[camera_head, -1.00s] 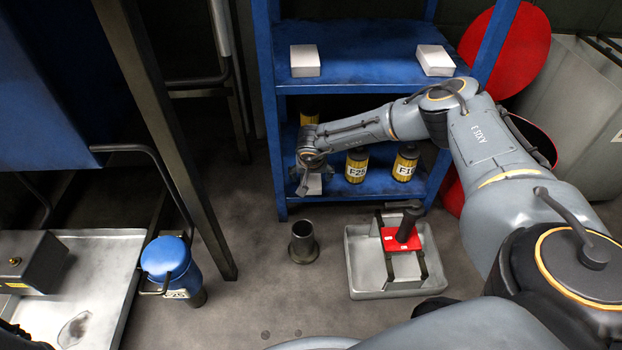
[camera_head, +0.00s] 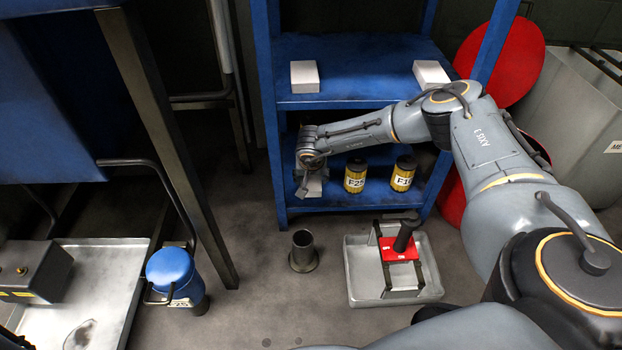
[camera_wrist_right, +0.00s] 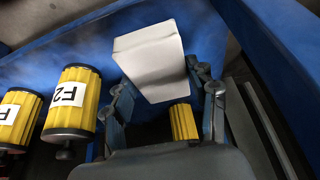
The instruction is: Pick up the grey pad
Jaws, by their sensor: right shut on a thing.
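The grey pad (camera_head: 313,187) is a small pale block at the front left of the blue rack's lower shelf. My right gripper (camera_head: 311,178) is there, shut on the pad. In the right wrist view the pad (camera_wrist_right: 152,62) shows as a pale, tilted block between the fingers of my right gripper (camera_wrist_right: 165,88). The head view is too small to tell whether the pad touches the shelf. My left gripper is not seen.
Yellow filters (camera_head: 355,175) (camera_head: 403,173) stand right of the gripper; another yellow one (camera_wrist_right: 184,122) shows behind the fingers. The blue rack (camera_head: 350,97) has posts close by. A grey tray (camera_head: 361,284) with a red-plated tool (camera_head: 397,250) and a dark cup (camera_head: 303,252) are on the floor.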

